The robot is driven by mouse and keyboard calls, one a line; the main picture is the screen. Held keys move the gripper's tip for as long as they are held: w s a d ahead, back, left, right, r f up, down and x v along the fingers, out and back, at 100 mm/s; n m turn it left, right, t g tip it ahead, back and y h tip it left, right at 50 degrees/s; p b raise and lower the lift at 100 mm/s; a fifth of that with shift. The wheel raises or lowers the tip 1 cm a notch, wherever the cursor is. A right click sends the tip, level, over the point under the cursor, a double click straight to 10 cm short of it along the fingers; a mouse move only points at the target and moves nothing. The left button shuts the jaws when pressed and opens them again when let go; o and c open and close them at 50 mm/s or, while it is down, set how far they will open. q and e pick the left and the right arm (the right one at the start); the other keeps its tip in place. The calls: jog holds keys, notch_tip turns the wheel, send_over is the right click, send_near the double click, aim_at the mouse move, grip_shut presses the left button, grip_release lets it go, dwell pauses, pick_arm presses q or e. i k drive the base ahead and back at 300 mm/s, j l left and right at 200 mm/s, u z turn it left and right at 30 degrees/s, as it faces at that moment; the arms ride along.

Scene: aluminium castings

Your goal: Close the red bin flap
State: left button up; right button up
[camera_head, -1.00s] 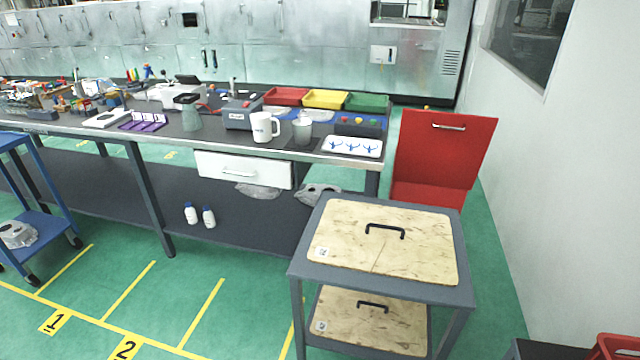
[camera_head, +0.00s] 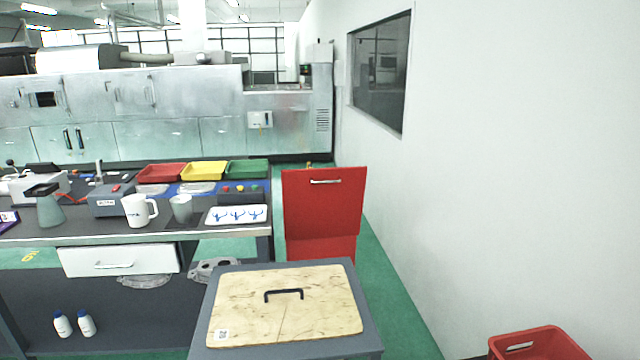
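The red bin (camera_head: 320,246) stands on the green floor between the workbench and the white wall. Its red flap (camera_head: 323,206) stands upright above the body, with a pale bar handle (camera_head: 325,181) near its top edge. The lower part of the bin is hidden behind the grey cart. Neither of my grippers shows in the head view.
A grey cart (camera_head: 366,318) with a wooden lidded board (camera_head: 285,304) stands in front of the bin. The workbench (camera_head: 240,232) is to the left. A red crate (camera_head: 538,346) is at the lower right. Green floor (camera_head: 392,283) is clear between cart and wall.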

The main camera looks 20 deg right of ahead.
aim_at(327, 202)
jog(key=i+j+z, duration=0.1)
jog(key=z, duration=0.25)
jog(key=i+j+z, duration=0.1)
jog(key=j+z, duration=0.2)
jog(key=i+j+z, duration=0.1)
jog(key=z, duration=0.25)
